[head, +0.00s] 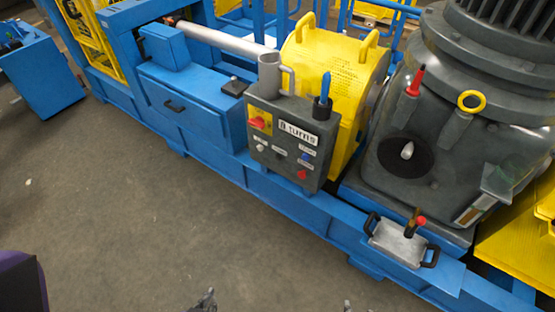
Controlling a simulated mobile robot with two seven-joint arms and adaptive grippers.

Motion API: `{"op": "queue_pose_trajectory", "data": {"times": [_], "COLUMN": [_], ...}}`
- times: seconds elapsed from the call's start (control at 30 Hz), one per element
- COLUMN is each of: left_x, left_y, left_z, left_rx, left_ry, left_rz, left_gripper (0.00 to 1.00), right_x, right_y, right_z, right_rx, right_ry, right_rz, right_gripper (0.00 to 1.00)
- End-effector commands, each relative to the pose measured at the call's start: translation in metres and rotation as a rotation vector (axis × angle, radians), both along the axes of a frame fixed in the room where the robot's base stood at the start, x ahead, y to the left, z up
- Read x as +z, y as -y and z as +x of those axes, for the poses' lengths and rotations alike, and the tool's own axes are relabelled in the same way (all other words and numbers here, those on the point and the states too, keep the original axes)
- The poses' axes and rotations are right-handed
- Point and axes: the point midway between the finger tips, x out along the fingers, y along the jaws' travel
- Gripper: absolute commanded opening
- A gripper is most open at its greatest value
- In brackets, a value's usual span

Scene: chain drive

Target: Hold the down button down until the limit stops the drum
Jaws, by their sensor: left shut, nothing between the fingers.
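The grey control box (290,140) stands on the blue frame, with a display that seems to read "8 turns" (298,133). Its face carries a red switch on a yellow plate (257,122), pale controls on the left, a blue button (305,156) and a red button (302,174). The labels are too small to read, so I cannot tell which is the down button. I cannot make out the drum. My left gripper (206,301) shows only its dark tip at the bottom edge, shut and well away from the box. Small dark tips of my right gripper (348,306) barely show.
A yellow perforated guard (335,60) stands behind the box. A large grey motor housing (425,150) is to the right. A metal plate with black handles (398,240) sits on the blue frame. The grey floor (130,220) in front is clear.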

Motion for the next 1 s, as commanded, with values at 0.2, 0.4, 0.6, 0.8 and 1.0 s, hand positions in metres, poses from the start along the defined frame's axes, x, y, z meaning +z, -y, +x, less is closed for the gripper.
{"op": "queue_pose_trajectory", "data": {"times": [0.2, 0.4, 0.6, 0.8, 1.0], "left_x": [0.000, 0.000, 0.000, 0.000, 0.000], "left_y": [-0.003, -0.003, -0.002, 0.001, 0.002], "left_z": [-0.001, -0.001, -0.001, 0.000, 0.000], "left_rx": [-0.007, -0.007, -0.004, 0.002, 0.005], "left_ry": [-0.002, -0.002, -0.001, 0.000, 0.000], "left_rz": [0.007, 0.007, 0.004, -0.002, -0.005], "left_gripper": [0.00, 0.00, 0.00, 0.00, 0.00], "right_x": [-0.002, -0.002, -0.001, 0.000, 0.001], "right_y": [0.001, 0.001, 0.001, 0.000, -0.001], "right_z": [-0.007, -0.007, -0.003, 0.002, 0.004], "right_rx": [-0.004, -0.004, -0.001, 0.001, 0.000], "right_ry": [-0.012, -0.011, -0.005, 0.002, 0.006], "right_rz": [-0.001, -0.001, 0.000, 0.001, 0.002], "right_gripper": [0.40, 0.40, 0.40, 0.40, 0.40]}}
